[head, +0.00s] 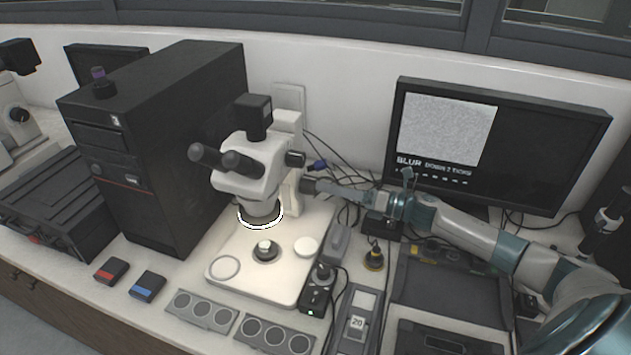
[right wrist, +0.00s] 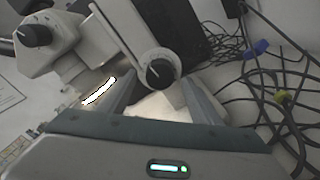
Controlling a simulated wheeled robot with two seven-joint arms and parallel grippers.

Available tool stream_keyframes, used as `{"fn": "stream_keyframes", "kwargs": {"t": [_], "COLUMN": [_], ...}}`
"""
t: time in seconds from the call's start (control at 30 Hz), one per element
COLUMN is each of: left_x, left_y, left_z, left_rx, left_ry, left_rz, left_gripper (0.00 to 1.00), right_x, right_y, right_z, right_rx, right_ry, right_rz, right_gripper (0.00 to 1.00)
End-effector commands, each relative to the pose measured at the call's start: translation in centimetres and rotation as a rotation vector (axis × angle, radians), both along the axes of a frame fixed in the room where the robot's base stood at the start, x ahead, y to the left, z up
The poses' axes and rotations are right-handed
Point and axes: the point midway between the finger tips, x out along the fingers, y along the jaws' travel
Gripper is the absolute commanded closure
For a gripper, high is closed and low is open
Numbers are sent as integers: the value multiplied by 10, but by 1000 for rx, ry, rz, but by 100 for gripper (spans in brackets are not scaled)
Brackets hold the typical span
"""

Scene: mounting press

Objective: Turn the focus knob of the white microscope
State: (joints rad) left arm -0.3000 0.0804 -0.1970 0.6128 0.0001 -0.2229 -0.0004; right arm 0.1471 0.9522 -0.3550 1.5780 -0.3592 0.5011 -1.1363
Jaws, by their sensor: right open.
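The white microscope (head: 247,180) stands on its pale base (head: 235,274) in the middle of the head view, with a lit ring under its head. Its black focus knob (right wrist: 160,73), with a white mark, is on the side of the column in the right wrist view. In the head view the knob (head: 308,186) is at the tip of my right gripper (head: 318,187). My right gripper (right wrist: 160,92) is open, its fingers on either side of the knob in the picture; I cannot tell whether they touch it. My left gripper is not in view.
A second black knob (head: 295,159) is on the microscope head. The monitor (head: 545,150) shows a grainy grey picture and text reading "BLUR DOWN 2 TICKS". Loose cables (right wrist: 275,90) lie beside the column. A black tower (head: 160,140) stands left; a small black box (head: 318,292) stands in front.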

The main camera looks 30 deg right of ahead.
Motion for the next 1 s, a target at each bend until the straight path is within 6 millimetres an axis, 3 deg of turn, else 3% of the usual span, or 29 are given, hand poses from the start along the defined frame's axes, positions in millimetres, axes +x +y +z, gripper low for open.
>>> {"fn": "stream_keyframes", "kwargs": {"t": [0.33, 0.77, 0.93, 1.0], "left_x": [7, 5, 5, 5], "left_y": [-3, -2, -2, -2], "left_z": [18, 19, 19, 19], "left_rx": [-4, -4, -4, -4], "left_ry": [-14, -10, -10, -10], "left_rz": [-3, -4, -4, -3], "left_gripper": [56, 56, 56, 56], "right_x": [31, 36, 36, 36], "right_y": [26, 31, 31, 30], "right_z": [2, 0, 0, 0], "right_rx": [1, -1, -1, -1], "right_ry": [-1, 0, 0, 0], "right_rz": [0, 1, 1, 1], "right_gripper": [42, 42, 77, 83]}}
